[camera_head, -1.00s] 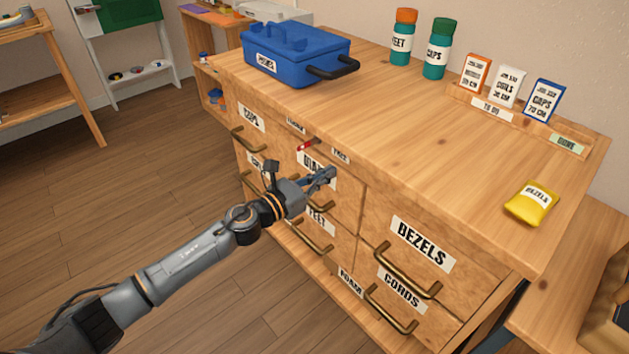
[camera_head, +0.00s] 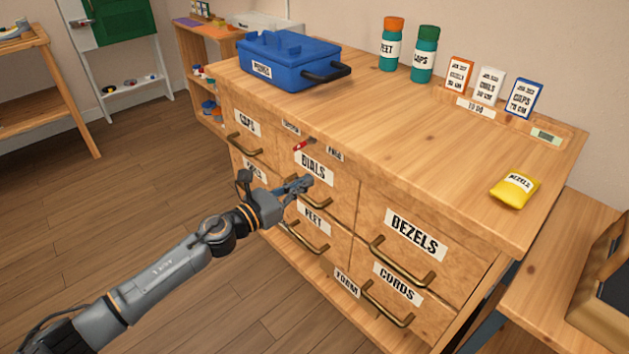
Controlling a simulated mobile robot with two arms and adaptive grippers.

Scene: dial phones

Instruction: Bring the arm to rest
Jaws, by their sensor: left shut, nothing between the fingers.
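My left arm comes in from the lower left. My left gripper (camera_head: 301,186) is shut and empty. In the picture it shows in front of the DIALS drawer (camera_head: 343,190), just below that drawer's label and close to its brass handle (camera_head: 318,203). I cannot tell whether it touches the handle. My right gripper is not in view.
A red item (camera_head: 303,145) shows above the DIALS label. The floor (camera_head: 120,210) at left is clear.

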